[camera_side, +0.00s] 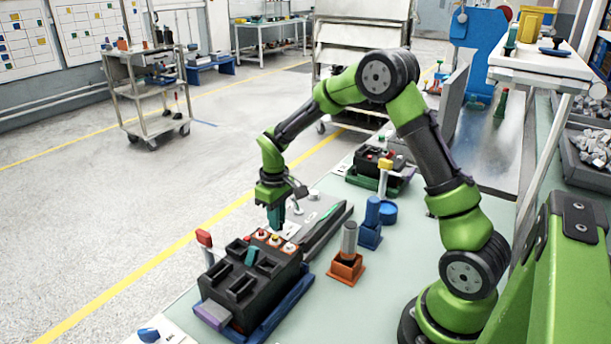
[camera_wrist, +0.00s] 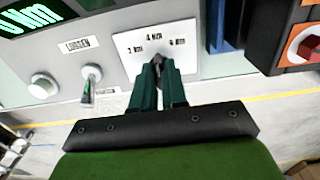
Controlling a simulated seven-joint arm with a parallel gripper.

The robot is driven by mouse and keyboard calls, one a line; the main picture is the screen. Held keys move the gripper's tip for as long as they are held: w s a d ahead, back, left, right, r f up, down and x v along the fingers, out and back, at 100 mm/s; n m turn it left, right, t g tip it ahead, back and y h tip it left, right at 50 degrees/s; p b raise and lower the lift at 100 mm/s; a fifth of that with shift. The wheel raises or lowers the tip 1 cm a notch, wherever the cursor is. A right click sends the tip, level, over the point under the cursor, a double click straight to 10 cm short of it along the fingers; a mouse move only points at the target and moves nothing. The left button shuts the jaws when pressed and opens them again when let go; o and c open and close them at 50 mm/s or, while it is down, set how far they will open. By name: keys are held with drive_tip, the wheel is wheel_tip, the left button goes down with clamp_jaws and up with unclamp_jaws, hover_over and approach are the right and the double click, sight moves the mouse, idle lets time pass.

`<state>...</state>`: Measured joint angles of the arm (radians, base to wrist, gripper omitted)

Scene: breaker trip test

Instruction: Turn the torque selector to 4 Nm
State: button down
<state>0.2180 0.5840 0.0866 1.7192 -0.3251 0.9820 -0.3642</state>
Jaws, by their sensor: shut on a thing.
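The torque selector (camera_wrist: 158,61) is a small dark knob on a white plate (camera_wrist: 188,58) marked 2 Nm, 4 Nm and 6 Nm. My gripper (camera_wrist: 158,70) is shut on the knob, and its teal fingers hide most of it. The visible dark tip lies just below the 4 Nm mark, but I cannot tell its exact pointing. In the side view my gripper (camera_side: 276,226) reaches down to the grey tester panel (camera_side: 318,232), beside the black breaker (camera_side: 240,285). A green-lit display (camera_wrist: 35,16) reads Nm, its number cut off.
A toggle (camera_wrist: 90,80) marked LOOSEN and a round pale knob (camera_wrist: 42,86) sit left of the plate. A red button (camera_wrist: 304,46) on orange is at right. An orange holder (camera_side: 347,268) and blue holder (camera_side: 370,236) stand right of the breaker.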

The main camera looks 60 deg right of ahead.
drive_tip(key=c, duration=1.2)
unclamp_jaws()
drive_tip(key=shift+o, duration=0.2)
wheel_tip(320, 180, up, 17)
drive_tip(key=s+a+r+m+t+y, duration=0.1)
drive_tip(key=s+a, duration=0.4)
drive_tip(key=s, duration=0.5)
drive_tip(key=s+a+r+m+t+y, duration=0.1)
drive_tip(key=s+a+t, duration=0.4)
drive_tip(key=s, duration=0.5)
drive_tip(key=shift+r+m+t, duration=0.6)
drive_tip(key=shift+m, duration=0.4)
